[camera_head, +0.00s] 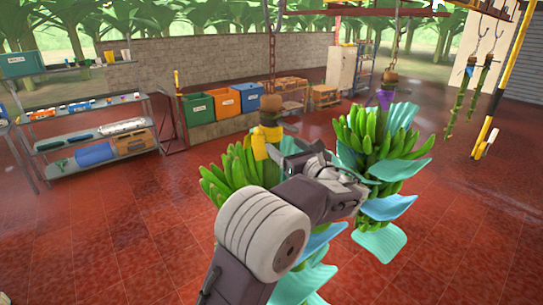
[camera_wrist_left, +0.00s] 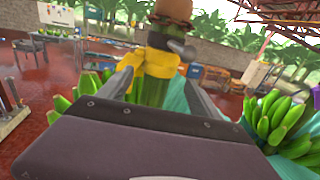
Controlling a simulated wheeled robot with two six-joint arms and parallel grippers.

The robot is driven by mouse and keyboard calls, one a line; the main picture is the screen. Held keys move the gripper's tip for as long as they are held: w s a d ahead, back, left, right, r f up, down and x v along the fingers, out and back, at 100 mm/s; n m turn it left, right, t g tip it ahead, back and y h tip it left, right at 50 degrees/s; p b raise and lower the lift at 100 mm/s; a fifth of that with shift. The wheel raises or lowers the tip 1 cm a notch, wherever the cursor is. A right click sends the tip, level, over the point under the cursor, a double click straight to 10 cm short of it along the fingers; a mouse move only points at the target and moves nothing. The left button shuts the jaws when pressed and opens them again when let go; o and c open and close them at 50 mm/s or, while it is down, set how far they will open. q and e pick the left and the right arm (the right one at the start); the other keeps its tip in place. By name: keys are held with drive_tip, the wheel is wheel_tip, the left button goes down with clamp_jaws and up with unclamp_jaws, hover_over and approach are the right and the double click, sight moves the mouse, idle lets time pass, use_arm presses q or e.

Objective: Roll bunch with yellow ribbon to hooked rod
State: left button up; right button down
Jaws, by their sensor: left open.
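The banana bunch with the yellow ribbon (camera_head: 266,140) hangs from a chain left of centre in the head view, its green fruit partly hidden behind my left arm. The ribbon is wrapped around its stem and also shows in the left wrist view (camera_wrist_left: 150,62). My left gripper (camera_head: 284,150) is open at the ribbon's height. In the wrist view its fingers (camera_wrist_left: 162,88) stand on either side of the stem; contact cannot be told. A yellow and black rod (camera_head: 511,55) slants at the far right; I cannot tell whether it is hooked. My right gripper is not in view.
A second bunch (camera_head: 375,135) with a purple ribbon (camera_head: 384,98) and blue-green sheets hangs close on the right. Bare stems (camera_head: 460,95) hang from hooks farther right. Shelves (camera_head: 90,130) and coloured bins (camera_head: 228,102) stand behind. Red floor lies open at left and right.

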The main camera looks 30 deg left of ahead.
sight(284, 178)
use_arm(q)
drive_tip(key=f, duration=0.1)
drive_tip(key=f+b, duration=0.1)
drive_tip(key=a+f+b, duration=0.1)
drive_tip(key=f, duration=0.1)
drive_tip(key=shift+w, duration=0.35)
drive_tip(key=shift+r, duration=0.35)
drive_tip(key=p+x, duration=0.4)
drive_tip(key=x, duration=0.4)
drive_tip(key=shift+w+a+f, duration=0.15)
drive_tip(key=shift+w+a, duration=0.05)
drive_tip(key=shift+a, duration=0.05)
drive_tip(key=shift+d, duration=0.1)
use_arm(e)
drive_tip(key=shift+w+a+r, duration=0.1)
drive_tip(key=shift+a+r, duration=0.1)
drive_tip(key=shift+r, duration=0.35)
use_arm(q)
drive_tip(key=shift+s, duration=0.1)
clamp_jaws()
